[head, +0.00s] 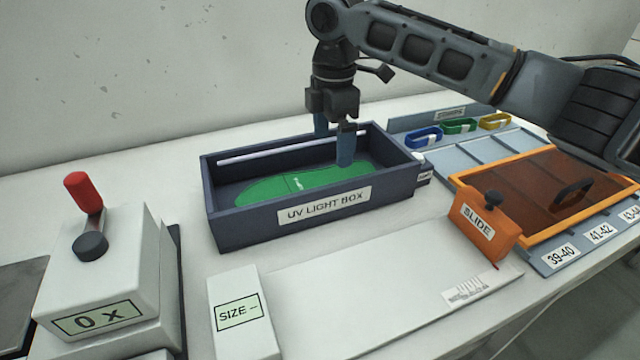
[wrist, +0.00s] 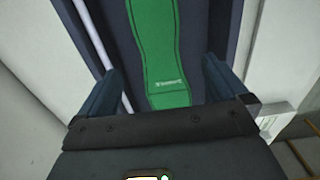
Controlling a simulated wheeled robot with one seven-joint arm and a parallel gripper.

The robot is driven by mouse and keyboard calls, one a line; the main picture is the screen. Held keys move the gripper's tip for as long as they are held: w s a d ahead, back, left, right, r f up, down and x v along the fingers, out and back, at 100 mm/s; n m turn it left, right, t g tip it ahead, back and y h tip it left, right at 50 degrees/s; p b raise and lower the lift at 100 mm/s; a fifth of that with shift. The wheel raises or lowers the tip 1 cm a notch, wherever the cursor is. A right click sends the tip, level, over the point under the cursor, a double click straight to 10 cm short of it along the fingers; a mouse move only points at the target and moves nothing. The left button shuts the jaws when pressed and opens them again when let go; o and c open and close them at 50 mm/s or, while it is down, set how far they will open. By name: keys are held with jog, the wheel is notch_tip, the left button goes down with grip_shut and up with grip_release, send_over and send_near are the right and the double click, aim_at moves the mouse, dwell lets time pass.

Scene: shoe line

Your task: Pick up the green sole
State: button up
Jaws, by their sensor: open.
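The green sole (head: 290,186) lies flat inside the dark blue UV light box (head: 270,232) in the head view. It also shows in the wrist view (wrist: 167,50), running lengthwise away from the gripper, with small lettering at its near end. My gripper (head: 336,146) is over the right part of the box, pointing down, its blue fingers apart. In the wrist view the open fingers (wrist: 158,88) stand to either side of the sole's near end, not touching it. How high the fingertips are above the sole is hard to tell.
A white light tube (head: 265,152) runs along the box's back wall. A sizing board (head: 385,285) with an orange slide (head: 484,228) lies in front. An orange-framed tinted cover (head: 555,190) and coloured straps (head: 460,126) are at right. A lever box (head: 105,265) stands at left.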

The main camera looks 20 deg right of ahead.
aim_at(329, 176)
jog(key=shift+w+a+f+p, duration=0.1)
jog(key=shift+f+p, duration=0.05)
jog(key=shift+f, duration=1.75)
jog(key=shift+a+f+p, duration=0.1)
jog(key=shift+f+p, duration=0.05)
jog(key=shift+f, duration=1.7)
jog(key=c, duration=1.4)
